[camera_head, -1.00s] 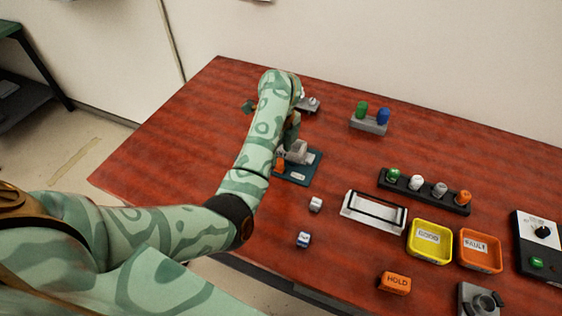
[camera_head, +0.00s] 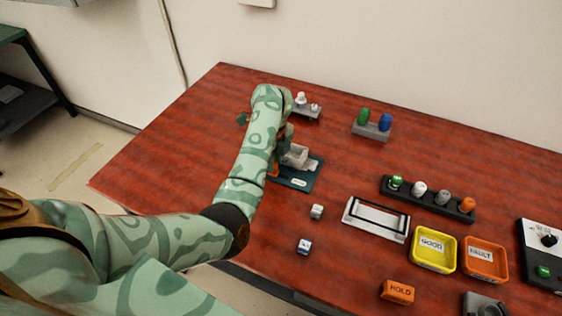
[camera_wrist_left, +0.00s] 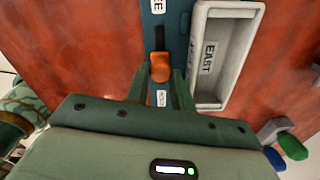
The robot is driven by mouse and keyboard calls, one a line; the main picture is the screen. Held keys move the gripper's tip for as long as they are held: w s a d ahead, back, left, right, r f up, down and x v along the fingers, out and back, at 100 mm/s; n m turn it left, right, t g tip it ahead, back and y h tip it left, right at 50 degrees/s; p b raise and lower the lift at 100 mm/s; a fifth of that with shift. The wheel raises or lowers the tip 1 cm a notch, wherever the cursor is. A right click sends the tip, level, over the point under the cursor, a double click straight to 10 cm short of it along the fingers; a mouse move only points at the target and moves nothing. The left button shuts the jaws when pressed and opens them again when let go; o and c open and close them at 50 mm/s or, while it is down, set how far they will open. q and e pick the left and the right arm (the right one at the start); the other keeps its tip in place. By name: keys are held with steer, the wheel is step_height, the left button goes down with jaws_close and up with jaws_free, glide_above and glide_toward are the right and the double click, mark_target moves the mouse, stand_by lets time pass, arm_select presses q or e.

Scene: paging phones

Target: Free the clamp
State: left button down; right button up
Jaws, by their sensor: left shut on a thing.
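The clamp is a teal base plate (camera_head: 300,181) with a pale grey cradle (camera_head: 296,156) on it, near the middle of the table. In the left wrist view the cradle (camera_wrist_left: 225,50) is marked EAST and looks empty. Beside it a dark slot runs along the plate, with an orange sliding knob (camera_wrist_left: 160,66) at the slot's near end. A partly cut-off label ending in EE is at the far end; a small label at the near end is hard to read. My left gripper (camera_wrist_left: 163,82) is shut on the knob. My forearm hides part of the clamp in the head view.
Right of the clamp are a white tray with a dark frame (camera_head: 377,219), a yellow GOOD tray (camera_head: 432,262), an orange FAULT tray (camera_head: 484,275) and a rack of coloured knobs (camera_head: 428,199). Two small blocks lie nearer. A green-and-blue peg stand (camera_head: 371,131) is behind.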

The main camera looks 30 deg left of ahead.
arm_select(q)
steer(key=a, duration=0.2)
steer(key=shift+a, duration=0.35)
steer(key=c, duration=1.4)
jaws_free()
steer(key=shift+o, duration=1)
steer(key=shift+s+a, duration=0.1)
steer(key=shift+a, duration=0.05)
steer(key=shift+r, duration=0.1)
